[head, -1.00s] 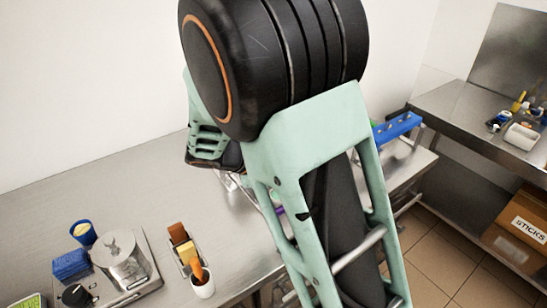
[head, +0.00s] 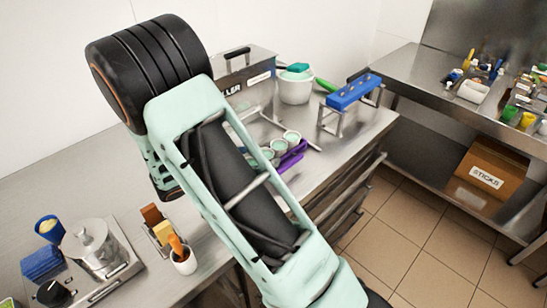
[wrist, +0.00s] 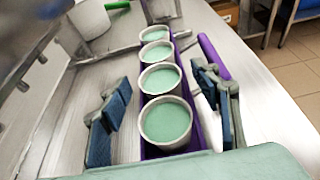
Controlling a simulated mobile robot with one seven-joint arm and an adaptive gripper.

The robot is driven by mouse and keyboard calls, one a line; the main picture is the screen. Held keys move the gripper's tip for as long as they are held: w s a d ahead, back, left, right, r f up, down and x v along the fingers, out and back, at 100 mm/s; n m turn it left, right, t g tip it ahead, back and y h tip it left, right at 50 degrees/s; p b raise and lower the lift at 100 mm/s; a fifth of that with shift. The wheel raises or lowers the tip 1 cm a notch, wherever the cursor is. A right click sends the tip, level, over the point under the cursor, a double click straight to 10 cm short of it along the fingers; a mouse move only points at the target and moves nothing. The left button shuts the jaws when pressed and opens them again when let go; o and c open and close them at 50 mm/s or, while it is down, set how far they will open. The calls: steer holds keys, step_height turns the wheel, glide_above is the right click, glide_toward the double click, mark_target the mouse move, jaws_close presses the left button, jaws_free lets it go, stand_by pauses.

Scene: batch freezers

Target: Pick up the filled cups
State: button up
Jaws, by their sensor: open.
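Several pale cups filled with light green mix (wrist: 165,120) stand upright in a row in a purple carrier (wrist: 214,55) in the wrist view. In the head view, some cups (head: 291,137) and the purple carrier (head: 293,160) show on the steel counter, just right of my arm, which hides the rest. My gripper (wrist: 161,84) is open and empty, with one blue-padded finger on each side of the row. Both fingers look apart from the cups. The gripper's fingers are hidden in the head view.
A blue rack on metal legs (head: 355,92) and a white tub (head: 296,90) stand behind the cups. A metal pot (head: 92,245) and a stick holder (head: 160,228) are at the counter's left. A cluttered side bench (head: 430,105) holds a carton (head: 490,168) on its lower shelf.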

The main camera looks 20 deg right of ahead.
mark_target(270, 152)
steer(key=x, duration=0.5)
steer(key=shift+a, duration=0.1)
steer(key=c, duration=1.5)
jaws_close()
steer(key=shift+r, duration=0.15)
